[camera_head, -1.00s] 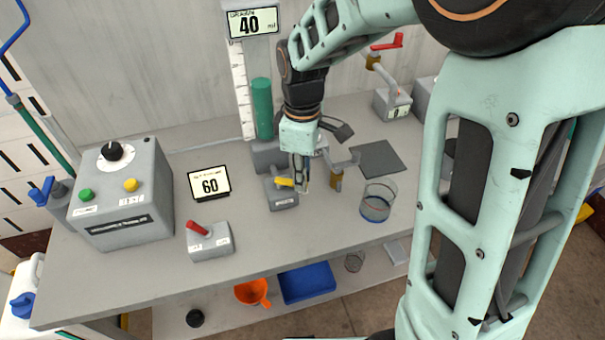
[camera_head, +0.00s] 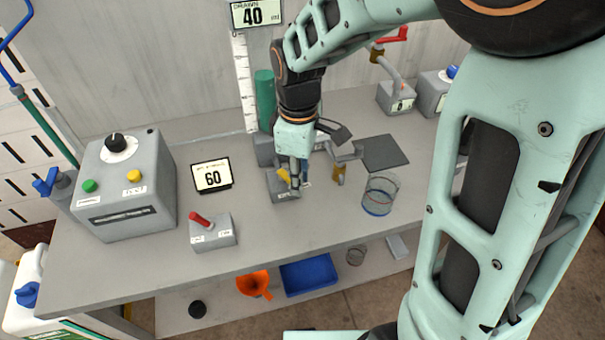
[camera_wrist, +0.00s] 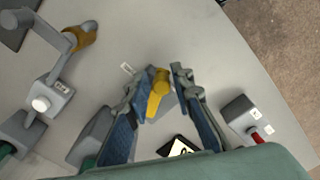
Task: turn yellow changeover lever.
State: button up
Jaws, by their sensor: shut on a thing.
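The yellow lever (camera_head: 284,176) sits on a small grey box (camera_head: 281,192) in the middle of the bench, partly hidden by my gripper in the head view. In the wrist view the yellow lever (camera_wrist: 157,94) stands between my two fingers. My gripper (camera_head: 297,174) is over the box, with its fingertips down at the lever. In the wrist view my gripper (camera_wrist: 162,84) has a finger on each side of the lever and is shut on it. The exact contact on the right finger is hard to see.
A grey box with a red lever (camera_head: 202,219) stands to the left, with a "60" display (camera_head: 212,176) behind it. A glass beaker (camera_head: 380,195) and a brass-coloured tap (camera_head: 339,173) stand close on the right. A green cylinder (camera_head: 265,100) stands behind. The bench front is clear.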

jog(key=shift+a, duration=0.25)
jog(key=shift+o, duration=0.5)
jog(key=shift+s+a, duration=0.35)
jog(key=shift+a, duration=0.25)
jog(key=shift+a+r, duration=0.1)
jog(key=shift+a, duration=0.05)
jog(key=o, duration=0.8)
jog(key=shift+w, duration=0.1)
jog(key=shift+c, duration=0.2)
jog(key=o, duration=0.8)
jog(key=shift+c, duration=0.2)
jog(key=r+p, duration=0.4)
jog(key=shift+d+r, duration=0.2)
jog(key=shift+r, duration=0.2)
